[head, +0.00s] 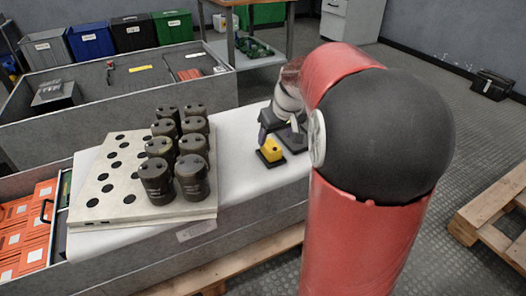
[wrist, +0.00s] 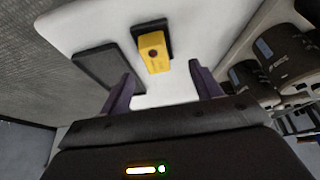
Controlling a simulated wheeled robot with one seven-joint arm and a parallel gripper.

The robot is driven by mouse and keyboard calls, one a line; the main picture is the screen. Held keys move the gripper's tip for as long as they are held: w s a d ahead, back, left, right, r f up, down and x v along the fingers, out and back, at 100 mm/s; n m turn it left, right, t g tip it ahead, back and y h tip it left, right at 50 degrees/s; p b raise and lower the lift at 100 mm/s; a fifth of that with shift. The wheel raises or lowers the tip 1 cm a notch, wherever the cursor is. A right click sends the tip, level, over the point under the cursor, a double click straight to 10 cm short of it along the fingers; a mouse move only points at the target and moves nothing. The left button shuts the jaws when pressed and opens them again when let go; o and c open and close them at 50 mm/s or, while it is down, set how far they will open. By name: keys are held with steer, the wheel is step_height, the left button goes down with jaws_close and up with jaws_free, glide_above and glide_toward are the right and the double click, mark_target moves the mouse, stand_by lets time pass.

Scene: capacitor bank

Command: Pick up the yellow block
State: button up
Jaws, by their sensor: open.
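The yellow block (head: 271,150) sits on a small black pad on the white tabletop, right of the black cylinders in the head view. In the wrist view the yellow block (wrist: 154,51) has a dark round hole in its face. It lies ahead of my gripper (wrist: 159,80), roughly midway between the two purple fingers. The fingers are apart with nothing between them at their tips. In the head view my gripper (head: 277,121) is just above and behind the block, partly hidden by my red arm.
A perforated board (head: 128,177) bears several black cylinders (head: 158,181) left of the block. A flat dark pad (wrist: 107,67) lies beside the block's base (wrist: 165,23). White tabletop (head: 243,195) is clear between the board and block. A wooden pallet (head: 490,212) is on the floor at right.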

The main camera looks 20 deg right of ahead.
mark_target(271, 145)
steer(key=x, duration=0.3)
steer(key=shift+w+d+f, duration=0.1)
steer(key=shift+w+d, duration=0.05)
steer(key=shift+d, duration=0.25)
steer(key=x, duration=0.2)
steer(key=b+x, duration=0.1)
steer(key=x, duration=0.2)
steer(key=shift+w+b, duration=0.3)
steer(key=shift+w, duration=0.15)
steer(key=c, duration=1.2)
